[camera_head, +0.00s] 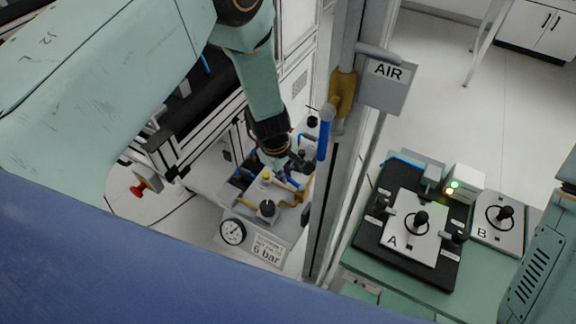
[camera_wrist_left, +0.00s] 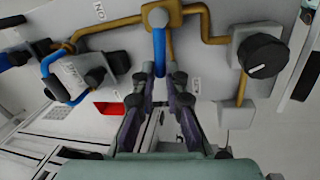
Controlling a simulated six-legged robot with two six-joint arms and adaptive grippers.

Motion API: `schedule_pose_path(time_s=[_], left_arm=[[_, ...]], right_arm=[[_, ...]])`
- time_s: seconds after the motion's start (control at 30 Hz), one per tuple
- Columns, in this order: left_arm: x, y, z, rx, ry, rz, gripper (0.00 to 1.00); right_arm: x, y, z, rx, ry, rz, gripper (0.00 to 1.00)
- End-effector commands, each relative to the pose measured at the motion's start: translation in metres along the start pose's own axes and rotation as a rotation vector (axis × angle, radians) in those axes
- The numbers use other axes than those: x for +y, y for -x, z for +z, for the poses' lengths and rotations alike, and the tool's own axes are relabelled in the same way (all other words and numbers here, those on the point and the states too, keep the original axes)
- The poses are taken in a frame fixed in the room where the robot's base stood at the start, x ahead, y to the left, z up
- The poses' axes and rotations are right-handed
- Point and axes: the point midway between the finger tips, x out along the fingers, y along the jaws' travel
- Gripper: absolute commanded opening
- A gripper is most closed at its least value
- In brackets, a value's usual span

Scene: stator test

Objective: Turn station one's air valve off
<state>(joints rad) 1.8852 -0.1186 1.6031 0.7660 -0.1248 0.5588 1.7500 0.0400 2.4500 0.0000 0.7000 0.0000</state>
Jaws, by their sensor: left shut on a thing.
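My left gripper (camera_head: 298,166) reaches down to the air panel (camera_head: 281,226) beside the grey post. In the left wrist view its two fingers (camera_wrist_left: 160,78) are shut on a blue lever handle (camera_wrist_left: 159,48), which runs from a brass valve body (camera_wrist_left: 160,15) to between the fingertips. A separate blue lever (camera_head: 325,138) hangs downward on the post by the AIR sign (camera_head: 388,82). My right gripper is not in view.
The panel carries a black knob (camera_head: 267,208), brass pipes (camera_wrist_left: 110,28) and a gauge (camera_head: 232,232) near a "6 bar" label. The grey post (camera_head: 340,200) stands close to the gripper's right. Plates A (camera_head: 412,248) and B (camera_head: 500,238) are at right.

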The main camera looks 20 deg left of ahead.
Motion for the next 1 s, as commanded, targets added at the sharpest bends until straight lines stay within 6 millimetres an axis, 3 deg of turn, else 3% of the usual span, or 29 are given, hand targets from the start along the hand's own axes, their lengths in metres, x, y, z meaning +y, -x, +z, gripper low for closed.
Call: schedule_pose_path(time_s=[0.4,0.97,1.0], left_arm=[[-0.0088,0.0023,0.002,0.035,0.171,0.001,0.0],[-0.0101,0.0021,0.0024,0.038,0.195,0.0,0.0],[-0.0101,0.0021,0.0024,0.038,0.195,0.0,0.15]], right_arm=[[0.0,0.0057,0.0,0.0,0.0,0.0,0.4],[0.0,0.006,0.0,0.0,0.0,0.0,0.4],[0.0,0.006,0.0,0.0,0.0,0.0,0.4]])
